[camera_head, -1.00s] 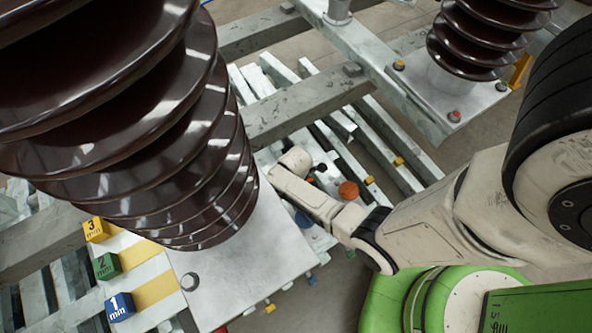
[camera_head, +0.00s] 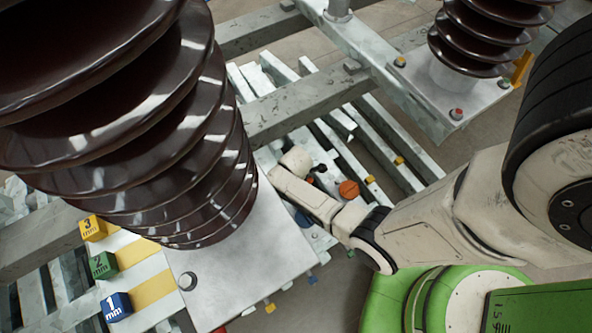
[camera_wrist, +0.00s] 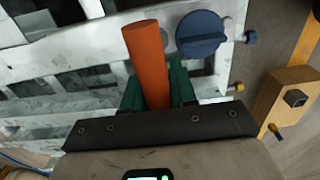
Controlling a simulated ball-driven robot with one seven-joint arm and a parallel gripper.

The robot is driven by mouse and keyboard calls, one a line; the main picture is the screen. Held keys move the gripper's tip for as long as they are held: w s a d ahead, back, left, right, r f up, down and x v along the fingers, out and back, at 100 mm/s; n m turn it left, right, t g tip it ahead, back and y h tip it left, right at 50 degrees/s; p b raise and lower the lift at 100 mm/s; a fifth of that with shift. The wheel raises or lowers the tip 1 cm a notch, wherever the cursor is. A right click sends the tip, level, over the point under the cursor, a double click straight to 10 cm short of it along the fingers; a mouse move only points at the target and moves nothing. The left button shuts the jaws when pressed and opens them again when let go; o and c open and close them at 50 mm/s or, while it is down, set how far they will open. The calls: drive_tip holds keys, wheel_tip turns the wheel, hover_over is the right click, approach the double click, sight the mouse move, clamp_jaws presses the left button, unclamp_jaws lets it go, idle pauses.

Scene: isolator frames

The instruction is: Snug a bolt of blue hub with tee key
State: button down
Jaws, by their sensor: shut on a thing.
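In the wrist view my gripper (camera_wrist: 156,84) has green fingers shut on an orange bar (camera_wrist: 145,42), which appears to be the tee key's handle. The key's far end is hidden. The blue hub (camera_wrist: 201,34) is a dark blue disc with a raised bar, just right of the orange bar. A blue-headed bolt (camera_wrist: 250,37) sticks out to the right of the hub. In the head view the blue hub (camera_head: 304,219) is partly hidden behind my arm, and the fingers are hidden too. I cannot tell whether the key touches a bolt.
An orange hub (camera_head: 348,190) sits right of my wrist. A yellow-headed bolt (camera_wrist: 238,87) and a tan block with a dark square (camera_wrist: 292,98) lie right of my gripper. A large brown insulator (camera_head: 120,110) stands close on the left. Numbered blocks (camera_head: 105,265) sit at lower left.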

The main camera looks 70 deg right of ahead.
drive_tip(key=shift+f+b, duration=1)
drive_tip(key=shift+f, duration=0.15)
idle(0.6)
drive_tip(key=m+p, duration=0.1)
drive_tip(key=m, duration=0.4)
drive_tip(key=shift+r, duration=0.1)
drive_tip(key=m, duration=0.5)
drive_tip(key=shift+p, duration=0.35)
drive_tip(key=m, duration=0.5)
drive_tip(key=m+p, duration=0.1)
drive_tip(key=m, duration=0.3)
drive_tip(key=shift+m, duration=0.3)
